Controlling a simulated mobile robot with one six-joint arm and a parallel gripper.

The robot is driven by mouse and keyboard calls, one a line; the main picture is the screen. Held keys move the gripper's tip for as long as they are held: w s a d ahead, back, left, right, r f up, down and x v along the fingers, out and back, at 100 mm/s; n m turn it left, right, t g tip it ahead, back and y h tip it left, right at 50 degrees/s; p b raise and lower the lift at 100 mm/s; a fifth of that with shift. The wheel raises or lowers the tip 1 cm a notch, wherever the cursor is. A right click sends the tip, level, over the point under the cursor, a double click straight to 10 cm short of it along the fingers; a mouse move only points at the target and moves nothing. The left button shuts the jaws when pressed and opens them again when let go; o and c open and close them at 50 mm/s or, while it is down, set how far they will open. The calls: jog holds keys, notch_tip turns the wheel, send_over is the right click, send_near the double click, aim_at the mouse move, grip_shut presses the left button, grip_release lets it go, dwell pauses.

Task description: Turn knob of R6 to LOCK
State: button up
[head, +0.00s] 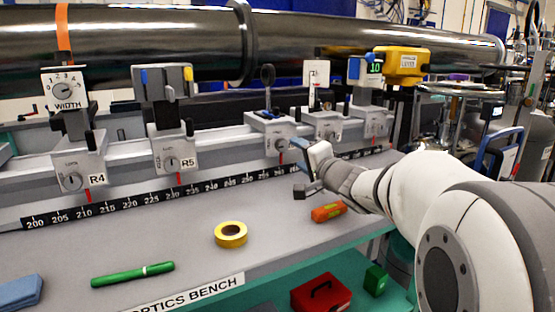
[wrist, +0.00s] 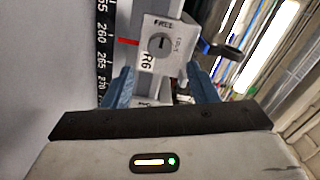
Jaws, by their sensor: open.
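The R6 carriage is a white block on the rail, and its round grey knob (wrist: 160,43) faces the wrist camera, with a dark pointer line across it. A FREE label sits above the knob in that view and a second label, hard to read, to its right. The R6 tag (wrist: 148,60) is beside the knob. In the head view the R6 knob (head: 282,145) shows just left of my gripper (head: 303,168). My gripper is open and empty, its two blue fingers (wrist: 163,85) apart on either side of the carriage, short of the knob. The pointer's exact setting is unclear.
Carriages R4 (head: 72,180) and R5 (head: 172,162) stand left along the scale strip (head: 130,205); more carriages stand to the right. Yellow tape (head: 231,226), a green marker (head: 132,274) and an orange level (head: 328,212) lie on the bench. The large pipe (head: 150,45) runs behind.

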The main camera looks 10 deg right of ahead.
aim_at(285, 146)
jog(key=x, duration=0.7)
jog(key=shift+w, duration=0.15)
jog(key=c, duration=1)
jog(key=shift+f, duration=0.1)
